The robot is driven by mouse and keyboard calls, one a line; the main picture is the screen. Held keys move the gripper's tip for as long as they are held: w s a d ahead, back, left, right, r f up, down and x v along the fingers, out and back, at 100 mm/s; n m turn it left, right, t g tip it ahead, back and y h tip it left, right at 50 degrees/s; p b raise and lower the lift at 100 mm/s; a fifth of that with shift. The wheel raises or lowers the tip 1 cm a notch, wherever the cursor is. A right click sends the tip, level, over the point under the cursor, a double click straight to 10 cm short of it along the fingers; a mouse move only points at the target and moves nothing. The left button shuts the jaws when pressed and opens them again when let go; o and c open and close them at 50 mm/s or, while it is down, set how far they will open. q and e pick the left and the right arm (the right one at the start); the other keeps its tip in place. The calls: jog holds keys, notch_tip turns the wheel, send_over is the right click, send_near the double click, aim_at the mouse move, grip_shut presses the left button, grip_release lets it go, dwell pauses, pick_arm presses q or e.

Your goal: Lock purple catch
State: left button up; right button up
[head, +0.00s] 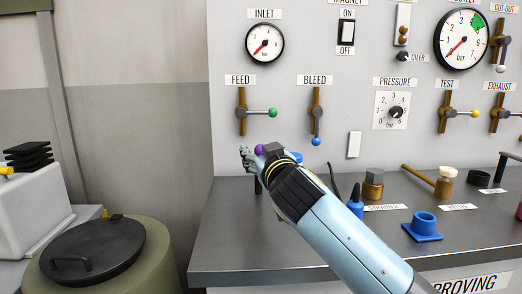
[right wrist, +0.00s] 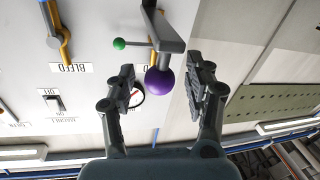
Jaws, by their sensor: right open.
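The purple catch shows in the right wrist view as a purple ball (right wrist: 159,83) at the end of a dark grey lever (right wrist: 168,38). In the head view a small part of the purple ball (head: 260,149) shows beside my right gripper (head: 250,158), above the left end of the bench. In the right wrist view my right gripper (right wrist: 164,74) is open, with one finger on each side of the ball and visible gaps between. The catch's mount is mostly hidden in the head view by my gripper and forearm. My left gripper is in neither view.
The panel behind carries the green-knobbed FEED valve (head: 241,112), the blue-knobbed BLEED valve (head: 316,112) and the INLET gauge (head: 264,44). The grey bench (head: 230,240) holds a blue part (head: 423,226) and brass fittings at right. A drum (head: 95,250) stands at left.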

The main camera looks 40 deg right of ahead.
jog(key=shift+w+d, duration=0.15)
jog(key=shift+w, duration=0.25)
jog(key=c, duration=1)
grip_shut()
jog(key=shift+f, duration=0.1)
